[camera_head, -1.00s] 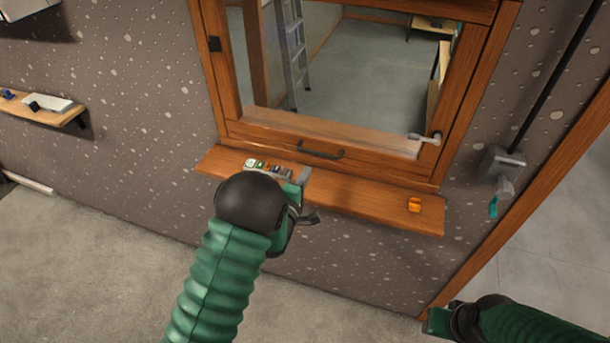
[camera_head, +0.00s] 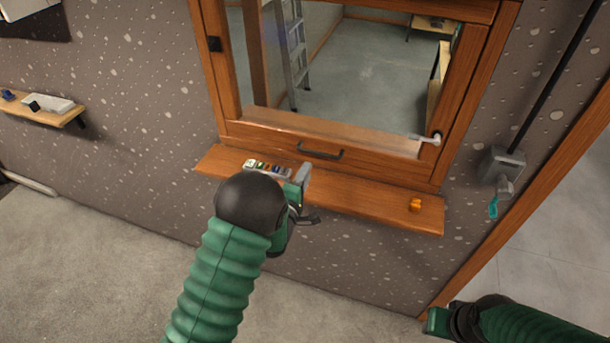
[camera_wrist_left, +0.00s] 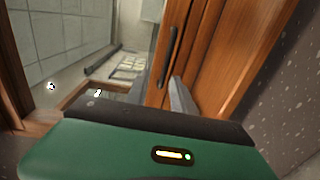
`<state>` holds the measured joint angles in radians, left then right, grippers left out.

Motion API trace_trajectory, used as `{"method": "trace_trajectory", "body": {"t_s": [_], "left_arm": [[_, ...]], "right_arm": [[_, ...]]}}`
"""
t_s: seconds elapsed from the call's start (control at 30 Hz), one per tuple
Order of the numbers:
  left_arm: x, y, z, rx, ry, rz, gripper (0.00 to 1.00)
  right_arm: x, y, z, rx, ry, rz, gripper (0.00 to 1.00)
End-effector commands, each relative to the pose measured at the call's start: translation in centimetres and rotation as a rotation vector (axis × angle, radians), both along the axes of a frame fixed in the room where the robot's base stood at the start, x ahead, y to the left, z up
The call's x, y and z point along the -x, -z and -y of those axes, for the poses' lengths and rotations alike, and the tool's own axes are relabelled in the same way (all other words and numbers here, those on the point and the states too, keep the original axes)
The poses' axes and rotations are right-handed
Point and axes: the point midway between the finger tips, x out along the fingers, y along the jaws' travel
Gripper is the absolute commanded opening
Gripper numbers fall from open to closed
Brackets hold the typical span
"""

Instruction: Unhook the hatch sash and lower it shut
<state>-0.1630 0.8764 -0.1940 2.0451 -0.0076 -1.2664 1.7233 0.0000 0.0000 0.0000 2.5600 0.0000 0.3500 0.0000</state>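The hatch sash (camera_head: 285,137) is a wood-framed glass pane in the wall, its lower rail close above a wooden sill. A black bar handle (camera_head: 320,151) sits on that rail and also shows in the left wrist view (camera_wrist_left: 168,55). A pale metal catch (camera_head: 428,138) is at the sash's lower right corner. My left gripper (camera_head: 303,195) is over the sill, below and left of the handle, apart from it in the head view. One grey finger (camera_wrist_left: 181,100) shows in the wrist view; its opening is unclear.
A grey wall box (camera_head: 502,163) with a teal-tipped piece hangs at right. A small shelf (camera_head: 45,114) is at left.

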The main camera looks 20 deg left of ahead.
Motion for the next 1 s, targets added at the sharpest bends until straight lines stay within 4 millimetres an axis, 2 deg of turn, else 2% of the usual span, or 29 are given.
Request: {"method": "trace_trajectory", "body": {"t_s": [0.3,0.43,0.87,0.9,1.0], "left_arm": [[0.1,0.0,0.0,0.0,0.0,0.0,0.34],[1.3,0.2,-0.1,0.001,-0.002,0.0,0.34],[11.4,-0.4,-0.4,0.001,-0.001,0.0,0.34],[12.2,-1.4,-0.5,0.0,-0.001,-0.008,0.34],[14.3,-1.8,-0.5,0.0,-0.001,-0.01,0.34]], "right_arm": [[0.0,0.1,0.0,0.0,0.0,0.0,0.36],[0.0,0.7,0.0,0.0,0.0,0.0,0.36],[0.0,4.3,0.0,0.0,0.0,0.0,0.36],[0.1,2.3,0.0,0.0,0.0,-0.002,0.36],[0.0,0.1,0.0,0.0,0.0,0.001,0.36]]}}
